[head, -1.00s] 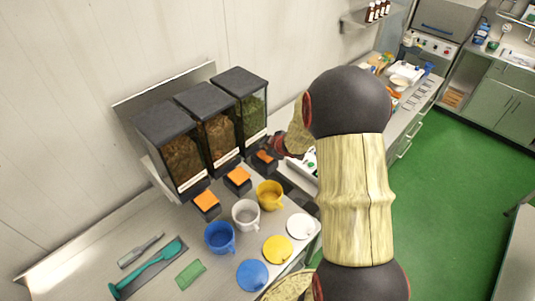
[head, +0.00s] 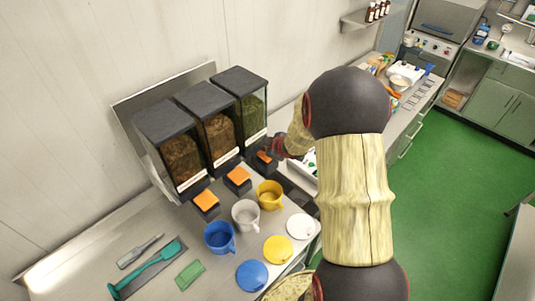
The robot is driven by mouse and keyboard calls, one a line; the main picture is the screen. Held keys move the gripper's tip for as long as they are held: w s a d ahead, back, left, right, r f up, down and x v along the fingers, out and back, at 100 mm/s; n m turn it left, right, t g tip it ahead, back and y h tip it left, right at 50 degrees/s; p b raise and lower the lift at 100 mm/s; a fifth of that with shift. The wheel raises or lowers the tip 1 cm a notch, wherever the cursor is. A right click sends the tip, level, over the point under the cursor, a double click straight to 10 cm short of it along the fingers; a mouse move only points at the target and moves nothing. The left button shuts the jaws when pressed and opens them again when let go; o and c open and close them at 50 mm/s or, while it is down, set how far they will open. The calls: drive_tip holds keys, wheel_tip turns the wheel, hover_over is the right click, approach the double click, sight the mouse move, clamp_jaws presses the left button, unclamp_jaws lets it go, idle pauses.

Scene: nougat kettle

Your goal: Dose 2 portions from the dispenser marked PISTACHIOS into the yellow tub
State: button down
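Three dispensers stand in a row against the wall. The right one holds green bits (head: 252,114), which look like pistachios, but its label is too small to read. Its orange-topped press part (head: 264,156) sits low at its front, partly covered by my gripper. The yellow tub (head: 269,196), a cup with a handle, stands upright on the counter just in front of that dispenser; its contents cannot be made out. My gripper (head: 276,148) is at the right dispenser's press part, touching or very close to it. Its fingers are too small and hidden to judge.
The other two dispensers hold brown contents (head: 181,160) (head: 220,135). A white cup (head: 245,214) and a blue cup (head: 219,238) stand left of the yellow tub. Blue, yellow and white lids (head: 252,275) (head: 278,249) (head: 300,226) lie in front. A teal spoon (head: 148,268) lies left.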

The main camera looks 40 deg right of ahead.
drive_tip(key=shift+f+b, duration=0.85)
drive_tip(key=shift+f, duration=0.25)
idle(0.9)
idle(0.3)
drive_tip(key=shift+r+p, duration=1.35)
drive_tip(key=shift+r, duration=0.15)
wheel_tip(320, 180, up, 5)
drive_tip(key=p, duration=0.5)
idle(1.8)
wheel_tip(320, 180, up, 4)
drive_tip(key=shift+f+b, duration=0.1)
drive_tip(key=shift+b, duration=0.3)
